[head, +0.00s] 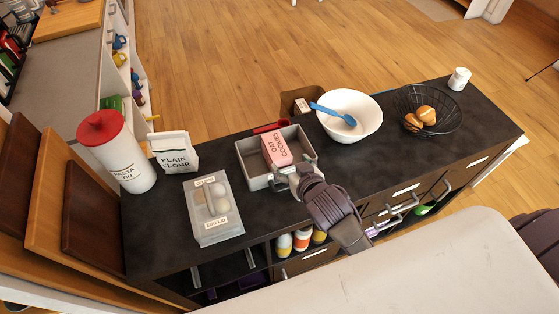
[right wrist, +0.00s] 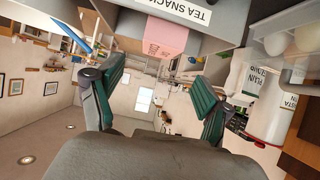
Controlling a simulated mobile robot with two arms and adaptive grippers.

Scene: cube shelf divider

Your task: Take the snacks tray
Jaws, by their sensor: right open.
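The snacks tray (head: 252,172) is a grey, open, box-like tray on the dark counter. It holds a pink oat cookies box (head: 277,148). My right gripper (head: 299,179) is at the tray's near right side, by its front rim. In the right wrist view the picture is upside down, and a label reading "TEA SNACK" (right wrist: 190,9) shows at the top, with the pink box (right wrist: 165,36) below it. There the two green-padded fingers of my right gripper (right wrist: 157,88) are spread apart with nothing between them. My left gripper is not in view.
The counter (head: 160,235) also bears a lidded egg box (head: 214,208), a flour bag (head: 173,152), a pasta tin (head: 118,153), a white bowl (head: 350,112) with a blue spoon, a wire basket (head: 444,105) of buns and a white cup (head: 459,78). Drawers with handles lie below the counter's front edge.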

